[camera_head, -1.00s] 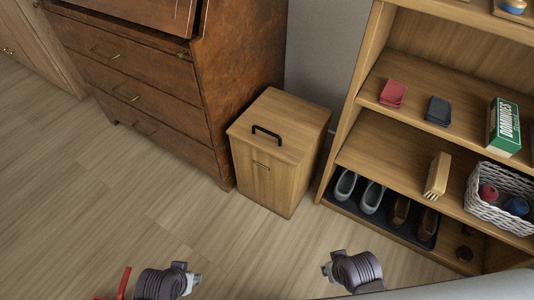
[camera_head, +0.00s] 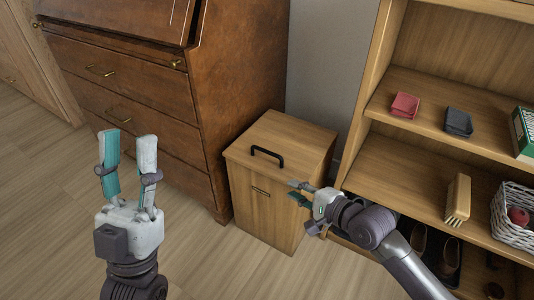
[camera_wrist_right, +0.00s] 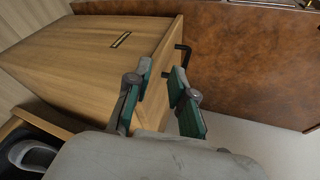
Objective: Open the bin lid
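The wooden bin (camera_head: 265,205) stands between the dresser and the shelf. Its flat lid (camera_head: 300,143) is closed, with a black handle (camera_head: 267,155) on top. In the right wrist view the bin (camera_wrist_right: 100,55) lies sideways, with its handle (camera_wrist_right: 182,58) just past the fingertips. My right gripper (camera_head: 292,190) is at the bin's right front side, apart from the handle; its fingers (camera_wrist_right: 160,82) are open and empty. My left gripper (camera_head: 127,138) is open and empty, pointing up over the floor left of the bin.
A brown wooden dresser (camera_head: 130,85) stands close on the bin's left. A shelf unit (camera_head: 400,165) on the right holds red and dark trays, a brush (camera_head: 457,200), a white basket (camera_head: 512,222) and shoes. The floor in front is clear.

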